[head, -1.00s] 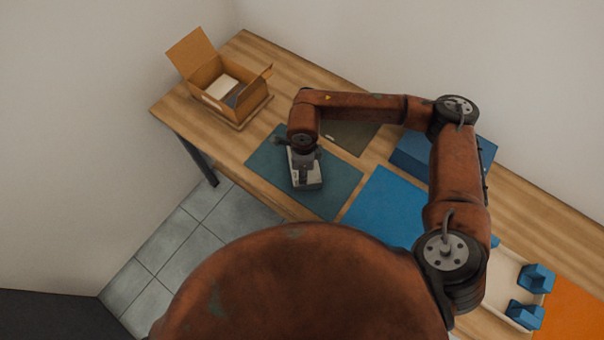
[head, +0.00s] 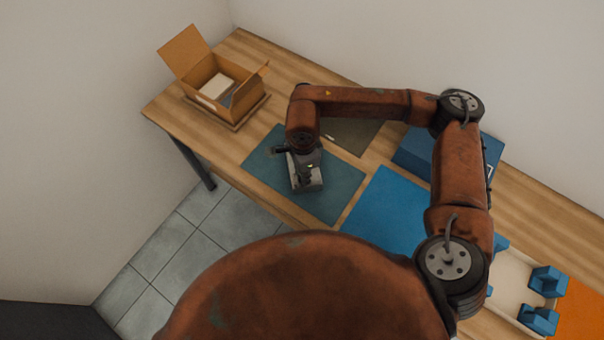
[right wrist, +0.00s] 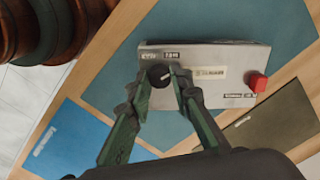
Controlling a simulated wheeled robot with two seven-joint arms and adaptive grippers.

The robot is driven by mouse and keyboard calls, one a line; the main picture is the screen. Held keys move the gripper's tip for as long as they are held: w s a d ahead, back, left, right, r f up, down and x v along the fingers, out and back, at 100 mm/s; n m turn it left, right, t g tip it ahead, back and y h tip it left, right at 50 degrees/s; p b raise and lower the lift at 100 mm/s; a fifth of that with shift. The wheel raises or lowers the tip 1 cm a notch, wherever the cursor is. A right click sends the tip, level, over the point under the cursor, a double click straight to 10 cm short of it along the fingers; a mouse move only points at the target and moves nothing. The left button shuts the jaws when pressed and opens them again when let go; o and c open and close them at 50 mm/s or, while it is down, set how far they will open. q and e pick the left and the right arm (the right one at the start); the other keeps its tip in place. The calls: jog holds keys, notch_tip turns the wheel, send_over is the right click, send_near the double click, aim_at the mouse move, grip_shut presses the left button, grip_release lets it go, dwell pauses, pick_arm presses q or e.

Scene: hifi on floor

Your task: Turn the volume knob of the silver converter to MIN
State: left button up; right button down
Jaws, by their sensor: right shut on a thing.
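The silver converter (head: 305,186) lies on the teal mat (head: 345,187) and is partly hidden under my right arm in the head view. In the right wrist view the converter (right wrist: 215,60) shows its grey top with small labels, a red block-shaped part (right wrist: 258,82) at one end and a dark round knob (right wrist: 157,75) with a pale pointer line. My right gripper (right wrist: 161,78) is shut on the knob, one finger on each side. The label lettering is too blurred to read for sure. My left gripper is in neither view.
An open cardboard box (head: 225,84) stands at the table's far left. A dark olive mat (head: 350,136), a blue mat (head: 385,212) and a blue box (head: 410,155) lie to the right. A pale tray (head: 512,283) with blue blocks is at the lower right.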

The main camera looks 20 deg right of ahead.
jog(key=c, duration=1.7)
grip_release()
jog(key=shift+c, duration=0.2)
notch_tip(320, 180, up, 12)
jog(key=shift+a, duration=0.1)
